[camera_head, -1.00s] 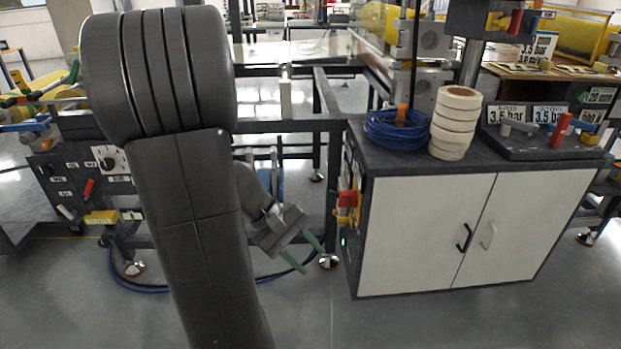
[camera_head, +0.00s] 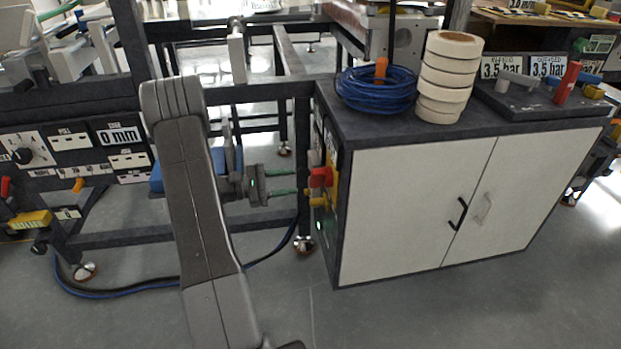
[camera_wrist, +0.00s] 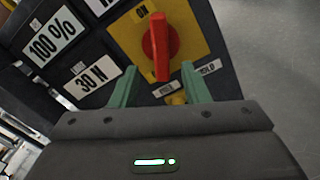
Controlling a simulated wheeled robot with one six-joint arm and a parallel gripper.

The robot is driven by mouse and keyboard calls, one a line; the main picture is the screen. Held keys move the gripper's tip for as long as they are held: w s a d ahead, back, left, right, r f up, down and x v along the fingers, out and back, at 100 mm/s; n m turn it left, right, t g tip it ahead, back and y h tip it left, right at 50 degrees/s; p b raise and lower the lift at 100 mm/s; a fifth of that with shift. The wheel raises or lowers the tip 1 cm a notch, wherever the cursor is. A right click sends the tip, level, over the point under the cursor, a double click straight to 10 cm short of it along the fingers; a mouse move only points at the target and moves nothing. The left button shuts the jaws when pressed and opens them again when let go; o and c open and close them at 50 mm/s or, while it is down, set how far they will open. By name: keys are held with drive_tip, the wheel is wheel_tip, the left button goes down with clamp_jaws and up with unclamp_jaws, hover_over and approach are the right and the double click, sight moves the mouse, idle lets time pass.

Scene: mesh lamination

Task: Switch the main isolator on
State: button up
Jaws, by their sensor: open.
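The main isolator is a red rotary handle (camera_wrist: 160,46) on a yellow plate (camera_wrist: 192,34) marked ON. In the wrist view the handle lies nearly along the gap between my fingers, a little beyond their tips. My gripper (camera_wrist: 160,88) is open, with its two green fingers on either side of that line and nothing between them. In the head view my gripper (camera_head: 284,182) points right at the red handle (camera_head: 320,177) on the cabinet's left side, with a small gap between them. A yellow knob (camera_wrist: 176,98) sits just below the plate, partly hidden by my fingers.
Labels reading 100 % (camera_wrist: 54,37) and 30 N (camera_wrist: 92,76) are beside the isolator. The white-doored cabinet (camera_head: 410,215) carries a blue hose coil (camera_head: 376,92) and a stack of tape rolls (camera_head: 447,75). A dark frame post (camera_head: 303,160) stands close by my gripper.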

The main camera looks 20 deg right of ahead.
sight(311, 179)
drive_tip(key=b+x, duration=0.1)
drive_tip(key=x, duration=0.5)
drive_tip(key=shift+s+d, duration=0.2)
drive_tip(key=shift+d, duration=0.15)
drive_tip(key=shift+c, duration=0.4)
clamp_jaws()
drive_tip(key=n+p, duration=0.2)
drive_tip(key=p, duration=0.1)
drive_tip(key=shift+r, duration=0.35)
drive_tip(key=shift+f+n+p, duration=0.1)
drive_tip(key=shift+n+p, duration=0.85)
drive_tip(key=shift+n, duration=0.15)
drive_tip(key=shift+f+n+p, duration=0.2)
drive_tip(key=shift+n+p, duration=0.1)
drive_tip(key=shift+n, duration=0.4)
drive_tip(key=shift+o, duration=0.4)
unclamp_jaws()
